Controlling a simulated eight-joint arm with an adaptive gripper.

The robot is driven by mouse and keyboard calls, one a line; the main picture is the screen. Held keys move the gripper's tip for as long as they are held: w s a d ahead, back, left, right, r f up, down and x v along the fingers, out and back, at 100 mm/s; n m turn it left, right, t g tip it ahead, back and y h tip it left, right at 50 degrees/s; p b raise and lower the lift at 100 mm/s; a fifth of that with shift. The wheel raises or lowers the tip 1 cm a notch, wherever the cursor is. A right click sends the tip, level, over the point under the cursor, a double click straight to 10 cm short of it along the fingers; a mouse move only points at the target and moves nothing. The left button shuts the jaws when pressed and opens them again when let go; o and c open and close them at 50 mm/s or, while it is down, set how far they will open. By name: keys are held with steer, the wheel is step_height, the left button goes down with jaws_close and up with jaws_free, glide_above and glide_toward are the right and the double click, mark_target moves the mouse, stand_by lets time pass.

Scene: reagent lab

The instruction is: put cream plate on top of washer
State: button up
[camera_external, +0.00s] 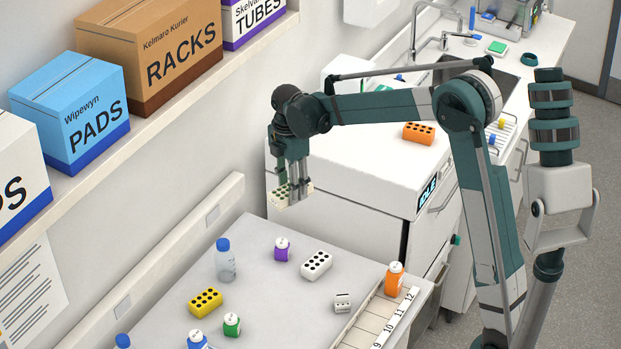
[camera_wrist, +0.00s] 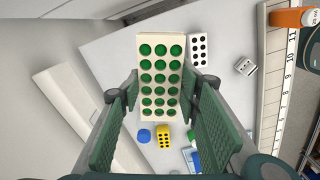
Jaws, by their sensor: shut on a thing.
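The cream plate (camera_wrist: 160,85), a block with rows of green wells, is between my gripper's two fingers. It also shows below the gripper in the external view (camera_external: 284,196). My gripper (camera_external: 293,180) is shut on it and holds it in the air, clear of the table. The washer (camera_external: 365,158) is a white machine with a flat top and a display reading IDLE. It stands beyond the table, and in the external view the plate appears against its left end. The exact height of the plate over it is hard to tell.
An orange plate (camera_external: 418,133) sits on the washer's right part; the top's middle is clear. The table (camera_external: 270,310) holds a white plate (camera_external: 316,264), a yellow plate (camera_external: 205,302), several bottles and a numbered rack (camera_external: 375,318). A wall shelf (camera_external: 165,105) carries boxes on the left.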

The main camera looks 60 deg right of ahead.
steer(key=d+r, duration=0.2)
steer(key=d, duration=0.3)
steer(key=d+r+m, duration=0.1)
steer(key=d+r, duration=0.2)
steer(key=d, duration=0.3)
steer(key=w+d+r+m+p, duration=0.1)
steer(key=d+r, duration=0.1)
steer(key=d, duration=0.3)
steer(key=shift+d+r, duration=0.15)
steer(key=shift+r, duration=0.25)
steer(key=s+d+r+m+p, duration=0.1)
steer(key=d+r, duration=0.2)
steer(key=d, duration=0.7)
steer(key=s+d+r+m+p, duration=0.1)
steer(key=d+r+m, duration=0.1)
steer(key=d, duration=0.7)
steer(key=shift+s+d+r, duration=0.35)
steer(key=shift+d+r, duration=0.05)
steer(key=shift+r, duration=0.4)
steer(key=shift+f, duration=3.1)
steer(key=shift+f, duration=1.9)
steer(key=shift+f, duration=0.1)
